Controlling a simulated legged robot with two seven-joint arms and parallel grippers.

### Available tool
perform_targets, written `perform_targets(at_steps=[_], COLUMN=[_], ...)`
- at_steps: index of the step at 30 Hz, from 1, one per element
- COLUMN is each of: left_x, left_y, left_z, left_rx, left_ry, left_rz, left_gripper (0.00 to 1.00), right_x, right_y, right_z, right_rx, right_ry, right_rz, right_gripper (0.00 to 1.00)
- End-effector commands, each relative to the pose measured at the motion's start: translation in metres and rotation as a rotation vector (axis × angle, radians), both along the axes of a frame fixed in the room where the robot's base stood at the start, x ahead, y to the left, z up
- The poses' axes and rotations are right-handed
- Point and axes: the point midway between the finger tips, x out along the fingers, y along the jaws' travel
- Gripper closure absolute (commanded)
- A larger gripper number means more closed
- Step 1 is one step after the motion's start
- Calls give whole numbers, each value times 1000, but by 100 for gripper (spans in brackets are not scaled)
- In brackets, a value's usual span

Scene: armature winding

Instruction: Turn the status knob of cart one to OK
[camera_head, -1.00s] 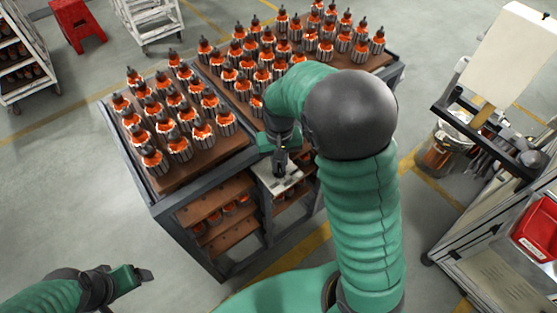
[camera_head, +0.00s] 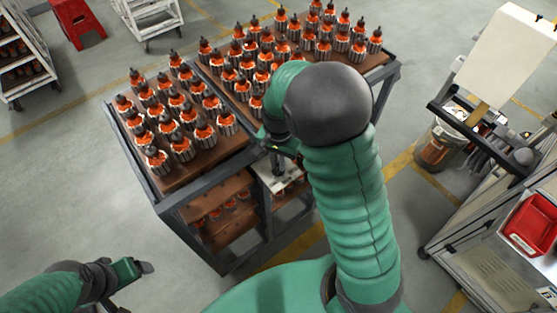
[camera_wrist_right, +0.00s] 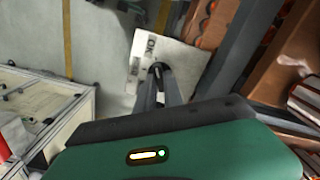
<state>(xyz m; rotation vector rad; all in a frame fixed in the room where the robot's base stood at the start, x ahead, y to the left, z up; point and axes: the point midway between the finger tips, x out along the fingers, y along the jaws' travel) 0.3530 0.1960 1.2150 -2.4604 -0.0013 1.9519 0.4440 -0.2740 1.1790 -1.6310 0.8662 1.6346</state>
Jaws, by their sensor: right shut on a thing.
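The cart (camera_head: 164,205) carries racks of orange-and-silver armatures and has a pale status panel (camera_head: 287,180) on its near side. My right gripper (camera_head: 277,163) is at this panel, partly hidden by my own arm. In the right wrist view the white panel (camera_wrist_right: 188,64) has dark lettering, with my right gripper's fingers (camera_wrist_right: 158,72) pointing at it. The fingers are shut on the status knob, which they mostly hide; its exact setting cannot be read. My left gripper (camera_head: 143,268) is low on the left, away from the cart; its jaw gap cannot be made out.
A workbench with a red bin (camera_head: 533,225) stands at the right, near a bucket (camera_head: 436,145). A red stool (camera_head: 78,20) and white shelf carts (camera_head: 28,60) are at the upper left. Floor left of the cart is clear.

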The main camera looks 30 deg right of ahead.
Motion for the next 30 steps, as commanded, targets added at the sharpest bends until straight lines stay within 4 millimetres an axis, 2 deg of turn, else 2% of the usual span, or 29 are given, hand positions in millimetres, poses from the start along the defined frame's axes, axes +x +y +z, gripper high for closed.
perform_targets(at_steps=[12, 13, 18, 26, 30], left_x=[0, 0, 0, 0, 0], left_y=[0, 0, 0, 0, 0], left_z=[1, 1, 1, 0, -3], left_rx=[0, 0, 0, 0, 0], left_ry=[0, 0, 0, 0, 0], left_rz=[0, 0, 0, 0, 0], left_gripper=[21, 21, 21, 21, 21], right_x=[4, 4, 3, 1, 3], right_y=[-1, -1, 0, 0, 0], right_z=[3, 3, 2, 1, 12], right_rx=[-1, -1, -1, 0, 1], right_ry=[-11, -11, -6, -4, -7], right_rz=[-12, -12, -10, -9, -7], right_gripper=[100, 86, 66, 66, 66])
